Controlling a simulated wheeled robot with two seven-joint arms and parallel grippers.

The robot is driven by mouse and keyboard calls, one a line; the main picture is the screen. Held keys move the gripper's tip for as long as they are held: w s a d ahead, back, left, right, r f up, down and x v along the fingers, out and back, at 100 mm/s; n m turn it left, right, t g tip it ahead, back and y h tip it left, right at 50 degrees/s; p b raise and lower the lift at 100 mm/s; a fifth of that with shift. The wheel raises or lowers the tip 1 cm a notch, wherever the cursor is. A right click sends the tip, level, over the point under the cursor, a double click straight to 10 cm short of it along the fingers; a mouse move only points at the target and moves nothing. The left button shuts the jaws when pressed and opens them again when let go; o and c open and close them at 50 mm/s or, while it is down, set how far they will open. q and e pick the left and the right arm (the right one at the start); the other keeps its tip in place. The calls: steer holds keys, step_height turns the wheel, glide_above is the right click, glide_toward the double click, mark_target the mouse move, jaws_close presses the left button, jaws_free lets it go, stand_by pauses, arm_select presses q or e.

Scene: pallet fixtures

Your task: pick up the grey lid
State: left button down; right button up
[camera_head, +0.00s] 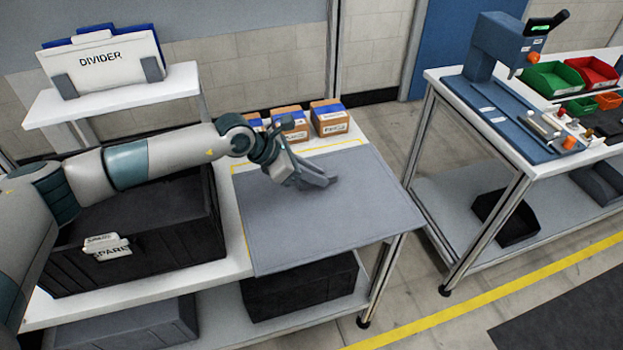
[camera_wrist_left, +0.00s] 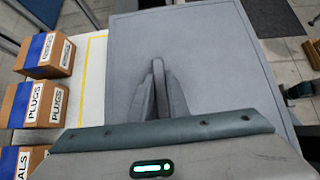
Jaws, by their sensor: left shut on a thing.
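The grey lid (camera_head: 325,225) is a wide flat panel above the right part of the white workbench, its front right corner reaching past the bench edge. It also fills much of the left wrist view (camera_wrist_left: 205,45). My left gripper (camera_head: 325,181) points down at the lid's middle, its fingers (camera_wrist_left: 158,78) close together and shut on the lid. The fingers hide the part they grip. I cannot tell how far the lid is from the bench top. My right gripper is not in view.
A black crate (camera_head: 150,245) labelled SPARE stands left of the lid. Several cardboard boxes (camera_head: 330,118), some marked PLUGS (camera_wrist_left: 36,103), stand along the back edge. A second bench (camera_head: 530,165) with a blue press and coloured bins stands right, across a floor gap.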

mark_target(324, 199)
arm_select(q)
steer(key=s+r, duration=0.1)
steer(key=s+d+r+b, duration=0.1)
steer(key=s, duration=0.1)
steer(key=s+d, duration=0.1)
steer(key=shift+s+r+b, duration=0.3)
steer(key=shift+r+b, duration=0.1)
steer(key=s+r, duration=0.1)
steer(key=s+d+r+b, duration=0.1)
steer(key=shift+s+d, duration=0.1)
steer(key=shift+s, duration=0.25)
steer(key=shift+s+d+r, duration=0.15)
steer(key=shift+s+r, duration=0.15)
steer(key=shift+s, duration=0.1)
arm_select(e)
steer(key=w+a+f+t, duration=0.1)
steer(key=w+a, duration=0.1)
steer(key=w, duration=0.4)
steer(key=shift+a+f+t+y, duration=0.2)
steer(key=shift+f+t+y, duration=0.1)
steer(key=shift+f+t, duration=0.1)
arm_select(q)
steer(key=shift+s+f, duration=0.1)
